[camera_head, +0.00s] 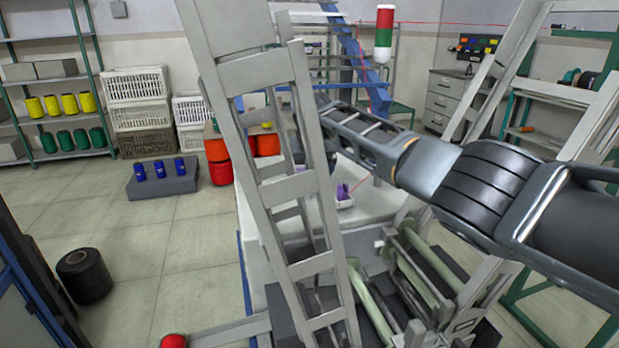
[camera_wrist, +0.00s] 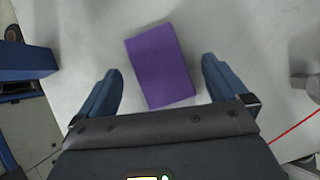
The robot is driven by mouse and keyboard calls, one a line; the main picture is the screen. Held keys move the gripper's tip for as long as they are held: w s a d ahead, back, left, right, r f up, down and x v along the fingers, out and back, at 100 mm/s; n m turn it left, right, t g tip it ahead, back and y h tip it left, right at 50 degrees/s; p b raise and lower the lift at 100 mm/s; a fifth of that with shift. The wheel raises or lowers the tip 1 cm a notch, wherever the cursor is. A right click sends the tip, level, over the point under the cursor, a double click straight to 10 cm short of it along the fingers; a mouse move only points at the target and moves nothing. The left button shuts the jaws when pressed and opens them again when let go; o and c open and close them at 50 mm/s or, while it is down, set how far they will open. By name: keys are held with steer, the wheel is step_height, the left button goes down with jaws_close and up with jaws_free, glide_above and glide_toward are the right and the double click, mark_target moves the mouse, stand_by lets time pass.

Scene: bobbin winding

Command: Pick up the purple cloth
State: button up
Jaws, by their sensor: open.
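The purple cloth (camera_wrist: 161,48) is a flat, folded-looking rectangle on a pale grey-white surface (camera_wrist: 262,55) in the wrist view. It lies slightly tilted in the picture, between the two blue fingers of my gripper (camera_wrist: 160,66). The fingers are open, one on each side, with a gap between each and the cloth in the picture. I cannot tell the height of the fingers above it. In the head view, a small purple patch (camera_head: 342,191) shows on the machine's pale top; I cannot tell whether it is the cloth. My gripper is hidden there behind the grey frame.
A tall grey ladder-like frame (camera_head: 285,180) stands close in front of the pale top. Rollers (camera_head: 425,265) lie at its lower right. A blue part (camera_wrist: 25,62) and a grey metal part (camera_wrist: 305,82) flank the surface. A red thread (camera_wrist: 295,128) runs at the lower right.

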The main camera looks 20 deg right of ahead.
steer(key=shift+w+d+f, duration=0.1)
steer(key=shift+w+f, duration=0.25)
steer(key=shift+f, duration=0.25)
steer(key=c, duration=1)
steer(key=shift+r, duration=0.55)
steer(key=r, duration=0.3)
steer(key=shift+s+d+r+b, duration=0.15)
steer(key=shift+s+d+b, duration=0.05)
steer(key=shift+b, duration=0.2)
steer(key=shift+c, duration=0.2)
steer(key=s+d+r+b, duration=0.1)
steer(key=s+d+r, duration=0.4)
steer(key=s, duration=0.5)
steer(key=shift+r, duration=0.8)
